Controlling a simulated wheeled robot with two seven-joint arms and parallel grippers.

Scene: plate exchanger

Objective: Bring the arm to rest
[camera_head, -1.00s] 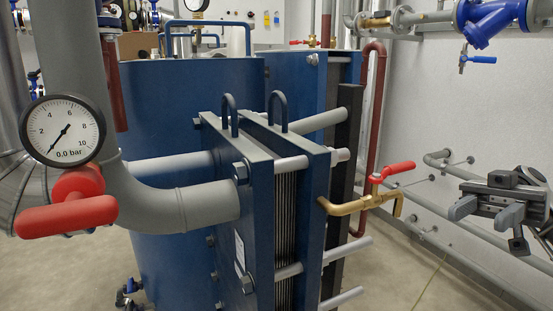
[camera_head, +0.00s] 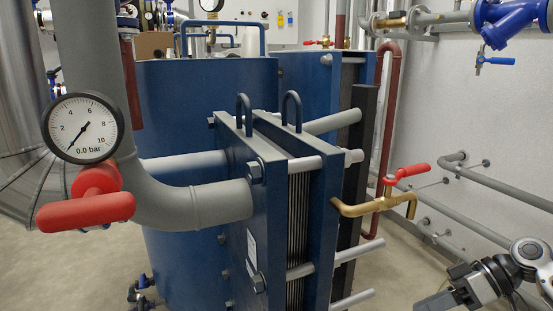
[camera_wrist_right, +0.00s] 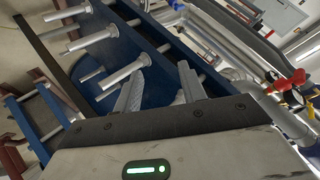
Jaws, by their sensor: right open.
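My right gripper (camera_head: 438,301) is low in the bottom right corner of the head view, its fingers partly cut off by the frame edge. In the right wrist view its two grey fingers (camera_wrist_right: 160,88) stand apart with nothing between them. The blue plate exchanger (camera_head: 268,215) stands to the left of the gripper, with a clear gap between them. My left gripper is in neither view.
A brass pipe with a red lever valve (camera_head: 407,171) sticks out right of the exchanger. Grey pipes (camera_head: 500,186) run along the right wall. A pressure gauge (camera_head: 83,128) reads 0.0 bar above a red handle (camera_head: 86,211). Bare floor lies between exchanger and wall.

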